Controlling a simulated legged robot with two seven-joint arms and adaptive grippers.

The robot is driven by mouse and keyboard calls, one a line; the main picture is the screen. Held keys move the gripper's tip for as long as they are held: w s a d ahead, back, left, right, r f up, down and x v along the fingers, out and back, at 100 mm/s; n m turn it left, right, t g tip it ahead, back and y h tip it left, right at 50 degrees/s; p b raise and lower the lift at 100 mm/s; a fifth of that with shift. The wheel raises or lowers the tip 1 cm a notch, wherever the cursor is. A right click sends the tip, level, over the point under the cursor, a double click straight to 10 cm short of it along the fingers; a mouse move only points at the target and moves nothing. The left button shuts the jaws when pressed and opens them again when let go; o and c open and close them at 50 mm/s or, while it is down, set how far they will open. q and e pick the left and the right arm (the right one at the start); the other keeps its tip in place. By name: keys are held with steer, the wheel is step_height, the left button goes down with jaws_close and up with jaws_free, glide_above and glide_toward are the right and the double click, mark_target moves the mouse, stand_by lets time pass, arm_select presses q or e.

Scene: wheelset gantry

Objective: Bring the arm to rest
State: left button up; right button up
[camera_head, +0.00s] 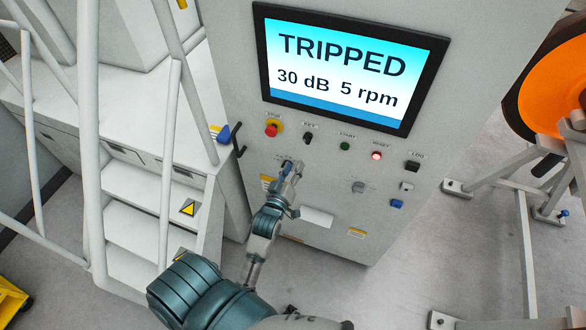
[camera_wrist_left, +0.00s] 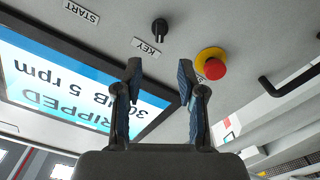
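My left arm (camera_head: 262,228) reaches up from the bottom of the head view to the front of the grey control panel (camera_head: 325,185). Its gripper (camera_head: 290,170) is in front of the panel, below the key switch (camera_head: 308,138) and the red stop button (camera_head: 271,130). In the left wrist view the two fingers of the gripper (camera_wrist_left: 160,68) stand apart with nothing between them. That view also shows the key switch (camera_wrist_left: 159,31) and the stop button (camera_wrist_left: 214,68) beyond the fingertips. My right gripper is in neither view.
The panel's screen (camera_head: 345,68) reads TRIPPED, 30 dB, 5 rpm. A red reset light (camera_head: 376,156) glows. White stairs (camera_head: 145,218) with railings stand left. A metal frame (camera_head: 525,205) with an orange wheel (camera_head: 550,85) stands right. Floor between panel and frame looks open.

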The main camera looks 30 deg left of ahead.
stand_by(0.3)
arm_select(q)
steer(key=s+d+f+m+g+h+b, duration=0.1)
steer(key=s+d+f+m+g, duration=0.15)
steer(key=f, duration=1.15)
steer(key=s+d+f+m+g+h+b, duration=0.15)
steer(key=d+f, duration=0.25)
steer(key=f, duration=1)
steer(key=s+d+f+m+g+h+b, duration=0.1)
steer(key=s+d+f+g+h+b, duration=0.15)
steer(key=f, duration=1.05)
steer(key=s+d+f+m+g, duration=0.25)
steer(key=s+f+g, duration=0.25)
steer(key=s+f, duration=1)
steer(key=s+a+f+m+g+b, duration=0.1)
steer(key=s+f+m+g, duration=0.1)
steer(key=s+f, duration=0.4)
steer(key=s+a+f+m+g+b, duration=0.1)
steer(key=s+f+g, duration=0.2)
steer(key=s, duration=1.3)
step_height(320, 180, down, 3)
steer(key=shift+a+r+m+y+b, duration=0.1)
steer(key=shift+a+m+y+b, duration=0.2)
steer(key=shift+a+m+b, duration=0.1)
